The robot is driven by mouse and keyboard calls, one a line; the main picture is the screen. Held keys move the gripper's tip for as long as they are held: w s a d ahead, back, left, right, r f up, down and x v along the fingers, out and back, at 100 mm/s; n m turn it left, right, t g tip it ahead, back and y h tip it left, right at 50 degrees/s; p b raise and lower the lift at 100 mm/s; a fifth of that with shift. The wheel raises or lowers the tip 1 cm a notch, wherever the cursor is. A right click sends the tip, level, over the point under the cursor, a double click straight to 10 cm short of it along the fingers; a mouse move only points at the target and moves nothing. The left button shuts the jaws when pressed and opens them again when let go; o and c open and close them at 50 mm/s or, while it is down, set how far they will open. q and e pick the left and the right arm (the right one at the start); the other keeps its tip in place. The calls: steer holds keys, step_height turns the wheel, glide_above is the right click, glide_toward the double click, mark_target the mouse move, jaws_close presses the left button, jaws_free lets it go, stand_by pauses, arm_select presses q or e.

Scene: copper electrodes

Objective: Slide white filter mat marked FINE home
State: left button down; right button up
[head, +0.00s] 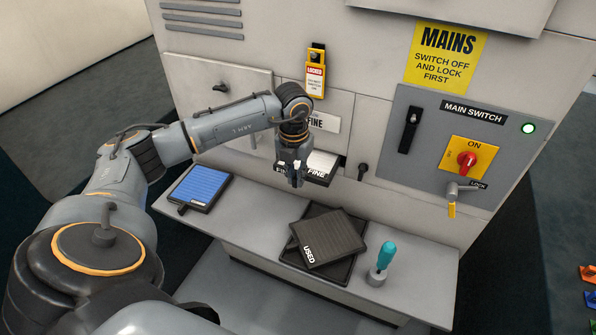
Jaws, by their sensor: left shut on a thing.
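The white filter mat (322,162) has a dark front edge marked FINE in white letters. It sits part-way in a slot low in the cabinet front, under a plate (326,122) that also reads FINE. Its front end sticks out above the shelf. My left gripper (296,179) points down at the left part of the mat's front edge and is shut on it. The fingers cover part of the lettering. How deep the mat lies in the slot is hidden. My right gripper is not in view.
On the shelf (420,262) lie a blue mat (200,186) at left and a dark mat marked USED (330,238) on a black tray. A teal-handled tool (386,254) stands at right. A black knob (363,170) sticks out beside the slot. The green lamp (528,128) is lit.

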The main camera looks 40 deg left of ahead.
arm_select(q)
steer(key=s+d, duration=0.3)
steer(key=s, duration=0.9)
steer(key=shift+s+d+b, duration=0.2)
steer(key=shift+s+b, duration=0.15)
steer(key=shift+b, duration=0.1)
stand_by(0.7)
steer(key=shift+w, duration=0.15)
steer(key=shift+w+a+b, duration=0.25)
steer(key=shift+w+b, duration=0.05)
steer(key=shift+w, duration=0.6)
steer(key=shift+w+a+b, duration=0.25)
steer(key=shift+w+b, duration=0.05)
steer(key=shift+w, duration=0.6)
steer(key=shift+b, duration=0.7)
stand_by(0.6)
steer(key=shift+w+a, duration=0.25)
steer(key=shift+w, duration=0.6)
steer(key=shift+w+a, duration=0.2)
steer(key=shift+w, duration=0.65)
steer(key=shift+w+a, duration=0.25)
steer(key=shift+w, duration=0.6)
